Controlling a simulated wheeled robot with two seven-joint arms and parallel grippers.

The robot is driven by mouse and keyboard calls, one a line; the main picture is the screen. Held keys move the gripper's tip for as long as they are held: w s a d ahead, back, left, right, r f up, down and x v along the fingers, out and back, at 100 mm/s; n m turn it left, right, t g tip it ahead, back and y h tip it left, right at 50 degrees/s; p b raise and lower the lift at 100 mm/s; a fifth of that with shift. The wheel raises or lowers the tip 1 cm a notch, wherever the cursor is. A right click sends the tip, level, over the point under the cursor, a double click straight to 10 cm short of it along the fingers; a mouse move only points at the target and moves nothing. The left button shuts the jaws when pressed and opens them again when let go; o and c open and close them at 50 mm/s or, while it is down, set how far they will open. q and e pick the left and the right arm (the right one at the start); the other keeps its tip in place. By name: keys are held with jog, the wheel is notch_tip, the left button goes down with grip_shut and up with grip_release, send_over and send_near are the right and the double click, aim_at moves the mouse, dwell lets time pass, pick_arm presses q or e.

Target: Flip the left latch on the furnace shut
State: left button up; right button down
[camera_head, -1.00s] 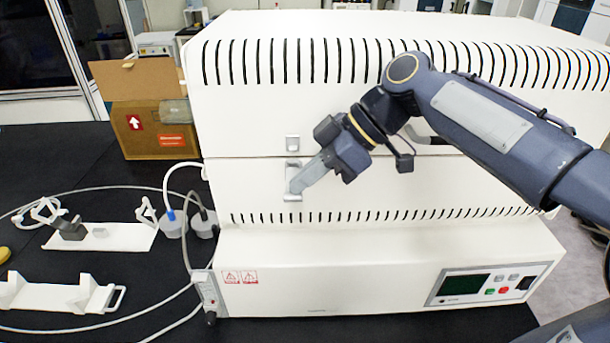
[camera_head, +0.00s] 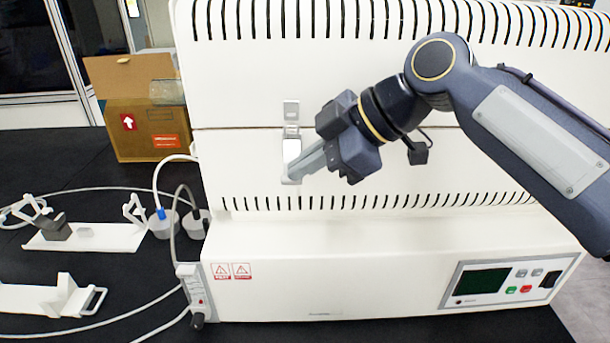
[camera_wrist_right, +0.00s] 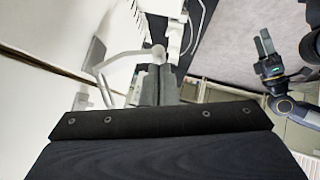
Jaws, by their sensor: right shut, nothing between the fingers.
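The white furnace (camera_head: 400,150) fills the middle of the head view. Its left latch (camera_head: 291,151) is a pale metal flap on the lower body, under a small catch plate (camera_head: 291,111) on the lid. My right gripper (camera_head: 293,177) is shut and empty, its fingertips at the latch's lower end. I cannot tell whether they touch it. In the right wrist view the closed fingers (camera_wrist_right: 156,82) point away beside the furnace wall. Another dark arm with a gripper (camera_wrist_right: 265,48), seemingly my left, shows at the right there; its jaw state is unclear.
A control panel (camera_head: 507,282) sits on the furnace base at the right. A cardboard box (camera_head: 150,131), white racks (camera_head: 90,236) and cables lie on the black table to the left. My right forearm crosses the furnace front.

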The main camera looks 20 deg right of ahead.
pick_arm(q)
notch_tip(320, 180, down, 17)
jog(key=b, duration=1.5)
pick_arm(e)
jog(key=shift+w+d+f+n+t, duration=0.1)
jog(key=shift+w+f+n+t, duration=0.15)
jog(key=shift+f+n+t, duration=0.55)
jog(key=shift+w+d+f+n+t, duration=0.1)
jog(key=shift+w+f+n+t, duration=0.25)
jog(key=shift+f+t, duration=0.75)
jog(key=shift+w+d+f+n+t, duration=0.15)
jog(key=shift+f+n+t, duration=0.45)
jog(key=shift+t, duration=0.7)
jog(key=shift+w+a, duration=0.1)
pick_arm(q)
jog(key=shift+r, duration=0.15)
pick_arm(e)
jog(key=shift+r, duration=0.1)
